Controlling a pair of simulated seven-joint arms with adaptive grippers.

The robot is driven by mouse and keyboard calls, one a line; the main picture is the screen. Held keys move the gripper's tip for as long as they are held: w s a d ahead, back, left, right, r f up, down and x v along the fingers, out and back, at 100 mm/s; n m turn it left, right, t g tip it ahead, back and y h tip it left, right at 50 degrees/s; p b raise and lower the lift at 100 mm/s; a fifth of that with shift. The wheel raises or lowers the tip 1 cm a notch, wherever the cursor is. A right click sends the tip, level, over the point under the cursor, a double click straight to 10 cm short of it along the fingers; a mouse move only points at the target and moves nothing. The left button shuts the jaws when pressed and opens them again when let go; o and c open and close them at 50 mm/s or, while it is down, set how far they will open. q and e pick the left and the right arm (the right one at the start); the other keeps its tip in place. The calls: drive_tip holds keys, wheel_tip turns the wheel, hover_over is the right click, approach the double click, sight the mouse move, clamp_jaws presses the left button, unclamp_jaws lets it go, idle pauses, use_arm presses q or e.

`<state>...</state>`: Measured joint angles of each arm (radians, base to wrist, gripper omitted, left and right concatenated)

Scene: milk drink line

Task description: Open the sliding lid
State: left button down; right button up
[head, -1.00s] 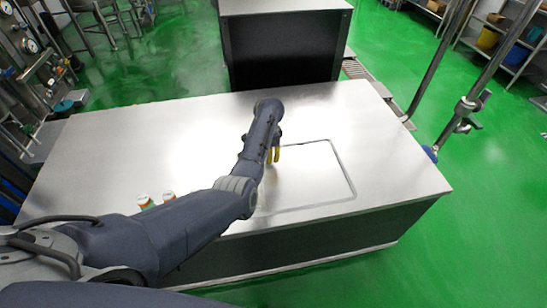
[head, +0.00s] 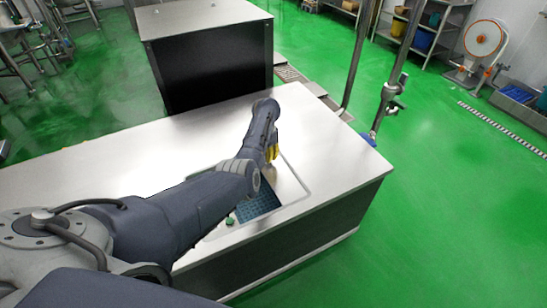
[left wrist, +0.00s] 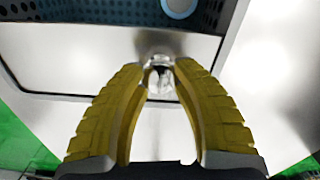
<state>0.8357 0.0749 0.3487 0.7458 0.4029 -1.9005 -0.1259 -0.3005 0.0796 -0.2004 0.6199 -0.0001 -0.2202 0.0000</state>
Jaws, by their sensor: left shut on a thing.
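The sliding lid (head: 288,184) is a flat metal panel in the worktop, inside a dark rounded outline. It stands partly open, and a dark blue perforated interior (head: 258,204) shows in the gap beside it. My left gripper (head: 272,153) reaches down at the lid, its yellow fingers partly hidden by my arm. In the left wrist view the fingers (left wrist: 160,72) are shut on a small shiny metal knob (left wrist: 159,84), the lid's handle. The lid panel (left wrist: 70,55) and perforated interior (left wrist: 95,10) also show there. My right gripper is not in view.
The steel worktop (head: 110,150) is clear around the lid. A small green-topped item (head: 229,220) stands at the opening, partly behind my arm. A dark cabinet (head: 205,55) stands beyond the table, and metal posts (head: 375,75) rise at the back right.

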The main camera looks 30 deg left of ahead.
use_arm(q)
drive_tip(key=shift+d, duration=0.2)
drive_tip(key=c, duration=0.9)
unclamp_jaws()
drive_tip(key=shift+a, duration=0.1)
drive_tip(key=shift+o, duration=0.2)
wheel_tip(320, 180, up, 12)
